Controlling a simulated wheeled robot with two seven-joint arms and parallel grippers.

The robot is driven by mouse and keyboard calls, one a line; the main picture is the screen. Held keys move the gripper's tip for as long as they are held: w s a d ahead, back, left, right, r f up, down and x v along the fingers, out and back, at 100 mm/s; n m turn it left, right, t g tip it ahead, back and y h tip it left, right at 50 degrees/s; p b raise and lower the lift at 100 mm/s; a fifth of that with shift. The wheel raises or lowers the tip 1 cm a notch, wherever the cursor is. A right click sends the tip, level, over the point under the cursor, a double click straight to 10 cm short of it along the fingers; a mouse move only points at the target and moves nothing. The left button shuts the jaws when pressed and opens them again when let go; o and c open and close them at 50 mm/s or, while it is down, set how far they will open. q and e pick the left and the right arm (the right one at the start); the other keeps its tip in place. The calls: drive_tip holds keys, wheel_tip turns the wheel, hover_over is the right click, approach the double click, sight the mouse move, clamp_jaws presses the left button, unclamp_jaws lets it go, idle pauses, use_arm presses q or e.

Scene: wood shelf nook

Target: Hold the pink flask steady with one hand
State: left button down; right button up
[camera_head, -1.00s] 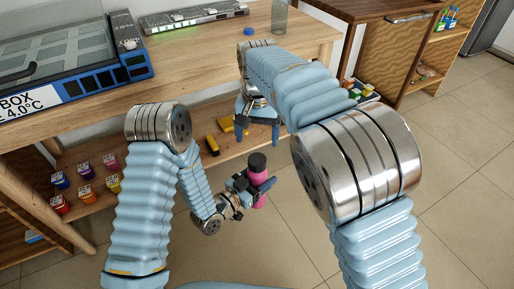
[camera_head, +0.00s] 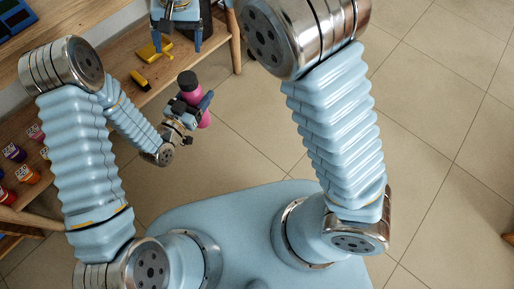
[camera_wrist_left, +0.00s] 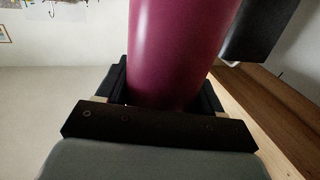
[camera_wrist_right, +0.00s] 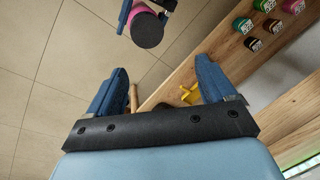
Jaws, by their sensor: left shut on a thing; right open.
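The pink flask (camera_head: 204,119) has a dark cap and stands upright in my left gripper (camera_head: 190,106), in the head view. The gripper is shut on its body, in front of the wooden shelf and above the floor. In the left wrist view the flask's pink body (camera_wrist_left: 175,50) fills the space between the fingers. My right gripper (camera_head: 176,36) is open and empty near the top of the head view, above and behind the flask. The right wrist view shows its two blue fingers apart (camera_wrist_right: 160,88), with the flask's dark cap (camera_wrist_right: 147,30) beyond them.
The lower wooden shelf (camera_head: 125,57) holds yellow tools (camera_head: 150,50) and several small labelled jars (camera_head: 27,174) at the left. A blue-edged box (camera_head: 14,18) shows at the top left.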

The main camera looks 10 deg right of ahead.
drive_tip(key=d+f+m, duration=0.1)
drive_tip(key=d+f, duration=0.3)
drive_tip(key=f, duration=0.4)
drive_tip(key=s+d+f+t, duration=0.1)
drive_tip(key=d+f, duration=0.3)
drive_tip(key=f, duration=0.3)
drive_tip(key=d+f+m, duration=0.1)
drive_tip(key=d+f, duration=0.3)
drive_tip(key=f, duration=0.4)
drive_tip(key=s+d+f+y, duration=0.1)
drive_tip(key=s+f, duration=0.6)
drive_tip(key=s, duration=0.3)
drive_tip(key=s+d+f+n+y, duration=0.1)
drive_tip(key=s+d+f, duration=0.1)
drive_tip(key=s+f, duration=0.4)
drive_tip(key=s, duration=0.4)
drive_tip(key=shift+s+d+f+g, duration=0.2)
drive_tip(key=shift+f+g, duration=0.15)
drive_tip(key=shift+g, duration=0.05)
